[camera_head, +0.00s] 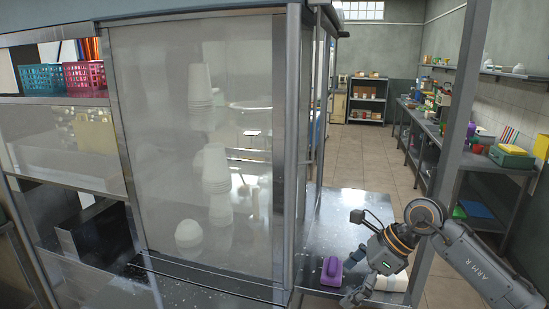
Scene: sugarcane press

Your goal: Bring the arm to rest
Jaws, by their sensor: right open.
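My right arm comes in from the lower right of the head view. Its gripper (355,279) is open and points down and to the left, low over the metal counter (345,212). A purple object (330,271), perhaps a brush or sponge, lies on the counter just left of the fingers. I cannot tell whether the fingers touch it. A white roll or cloth (392,283) lies partly behind the gripper. My left gripper is not in view.
A clouded glass panel (150,130) with stacked white cups behind it fills the left. A metal post (460,110) stands close to my right arm. Red (84,76) and teal (41,78) baskets sit on a shelf. The tiled floor beyond is clear, with a side bench (430,128) along the right wall.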

